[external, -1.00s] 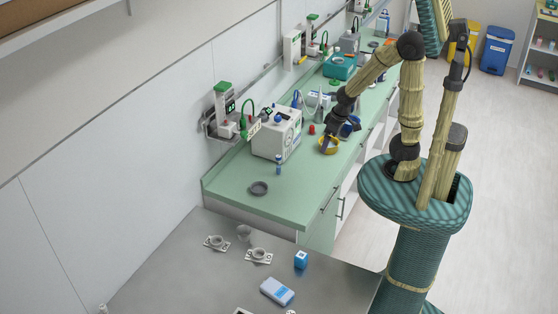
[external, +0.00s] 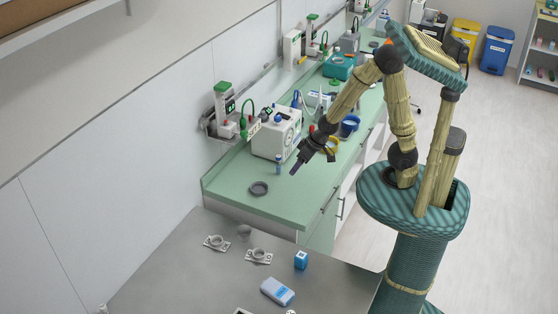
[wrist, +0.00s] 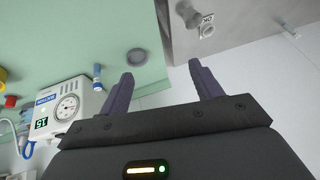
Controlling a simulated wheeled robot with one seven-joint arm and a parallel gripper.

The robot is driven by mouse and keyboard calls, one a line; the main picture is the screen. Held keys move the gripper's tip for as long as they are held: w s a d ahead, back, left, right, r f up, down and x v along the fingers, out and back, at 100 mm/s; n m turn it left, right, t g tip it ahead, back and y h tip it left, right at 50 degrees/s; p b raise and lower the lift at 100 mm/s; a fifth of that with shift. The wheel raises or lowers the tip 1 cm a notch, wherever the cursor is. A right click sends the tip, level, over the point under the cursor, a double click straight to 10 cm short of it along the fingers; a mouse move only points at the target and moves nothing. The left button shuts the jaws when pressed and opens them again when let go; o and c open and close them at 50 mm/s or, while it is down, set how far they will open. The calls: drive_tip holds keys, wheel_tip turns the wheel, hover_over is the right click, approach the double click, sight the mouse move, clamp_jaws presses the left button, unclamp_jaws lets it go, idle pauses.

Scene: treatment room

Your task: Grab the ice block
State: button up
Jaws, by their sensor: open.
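A flat pale-blue and white block (external: 278,291), which may be the ice block, lies on the grey steel table at the bottom of the external view. I cannot tell for certain which is the ice block. Neither shows in the wrist view. My gripper (external: 298,168) is over the green counter, beyond the steel table and well away from both. In the wrist view its two dark fingers (wrist: 161,75) are spread apart with nothing between them.
A grey dish (external: 259,188) and a blue-capped vial (external: 278,168) are on the green counter near my gripper, beside a white gauge device (external: 277,133). Pale round holders (external: 259,256) sit on the steel table (external: 190,280). A yellow bowl (external: 333,144) is behind my gripper.

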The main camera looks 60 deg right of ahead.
drive_tip(key=a+f+t+y+b, duration=0.1)
drive_tip(key=a+f+t+b, duration=0.3)
drive_tip(key=a, duration=0.7)
drive_tip(key=m+t+h+b, duration=0.1)
drive_tip(key=t+h+b, duration=0.1)
drive_tip(key=b, duration=0.3)
hover_over(306, 258)
drive_tip(key=s+a, duration=0.3)
drive_tip(key=a, duration=0.1)
wheel_tip(306, 258, down, 13)
drive_tip(key=s+d+f+t+h+b, duration=0.2)
drive_tip(key=s+d+f, duration=0.1)
drive_tip(key=s, duration=0.8)
drive_tip(key=shift+b, duration=0.4)
drive_tip(key=p+x, duration=0.1)
drive_tip(key=x, duration=1.1)
drive_tip(key=shift+w+d, duration=0.1)
drive_tip(key=shift+r, duration=0.1)
